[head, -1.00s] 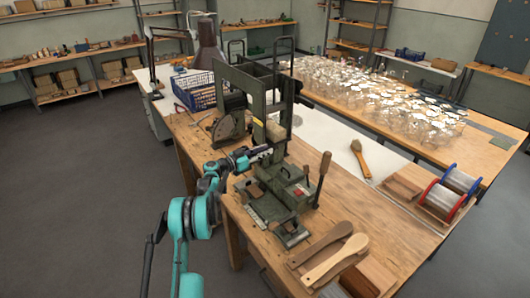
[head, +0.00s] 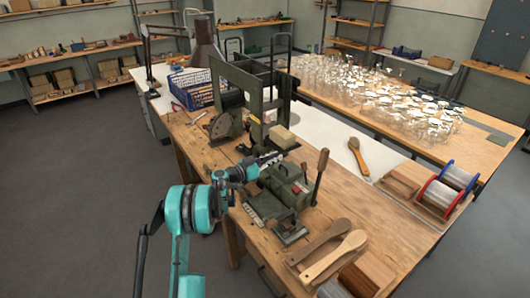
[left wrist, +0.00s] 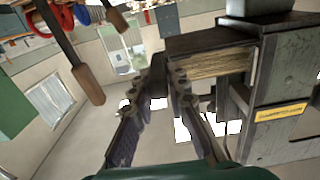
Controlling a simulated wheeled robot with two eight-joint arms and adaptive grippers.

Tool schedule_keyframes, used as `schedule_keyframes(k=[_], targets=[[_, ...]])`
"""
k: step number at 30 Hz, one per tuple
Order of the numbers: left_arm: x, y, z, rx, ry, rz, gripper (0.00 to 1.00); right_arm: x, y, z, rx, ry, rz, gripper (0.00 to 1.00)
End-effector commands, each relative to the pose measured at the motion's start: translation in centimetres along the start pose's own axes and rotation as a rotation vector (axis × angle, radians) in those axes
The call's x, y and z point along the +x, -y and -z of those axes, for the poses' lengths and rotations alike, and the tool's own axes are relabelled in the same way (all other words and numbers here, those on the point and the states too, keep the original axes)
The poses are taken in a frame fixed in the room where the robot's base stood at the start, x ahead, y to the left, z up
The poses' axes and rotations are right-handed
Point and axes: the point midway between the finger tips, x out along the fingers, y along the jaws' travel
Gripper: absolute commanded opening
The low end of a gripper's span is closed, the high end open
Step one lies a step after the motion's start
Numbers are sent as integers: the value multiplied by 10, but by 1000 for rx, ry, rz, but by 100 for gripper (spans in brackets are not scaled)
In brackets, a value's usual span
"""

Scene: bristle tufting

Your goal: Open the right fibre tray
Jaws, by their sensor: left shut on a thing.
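The green tufting machine (head: 290,188) stands on the wooden bench. A tan fibre block (head: 283,136) sits in a dark fibre tray on its near right side. In the left wrist view, the layered fibre (left wrist: 215,64) shows in the dark tray body (left wrist: 215,42). My left gripper (head: 272,158) is beside the machine, just below the fibre block. In the left wrist view, its fingertips (left wrist: 168,76) are shut on a small dark part at the tray's end, mostly hidden between them. My right gripper is not in view.
A wooden-handled lever (head: 320,176) rises at the machine's right. Wooden brush handles (head: 330,250) lie at the front edge. A blue crate (head: 190,90) stands behind left, glassware (head: 385,100) behind right. Wire spools (head: 445,188) sit at the right.

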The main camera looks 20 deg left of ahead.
Motion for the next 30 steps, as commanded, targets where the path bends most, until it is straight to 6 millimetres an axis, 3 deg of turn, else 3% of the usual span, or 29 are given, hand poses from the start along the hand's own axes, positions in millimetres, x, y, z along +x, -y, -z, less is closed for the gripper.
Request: schedule_keyframes(k=[1,3,9,18,19,20,30], targets=[[1,-17,-1,0,0,-5,0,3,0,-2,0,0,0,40],[1,-33,-1,0,0,-3,0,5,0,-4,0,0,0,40],[0,-57,0,0,-1,-1,0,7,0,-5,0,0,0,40],[0,-60,0,0,0,-5,0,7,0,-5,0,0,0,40],[0,-61,0,0,0,-6,17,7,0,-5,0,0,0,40],[0,-61,0,0,0,-6,24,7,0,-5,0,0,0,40],[0,-59,0,0,0,-3,24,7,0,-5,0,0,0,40]])
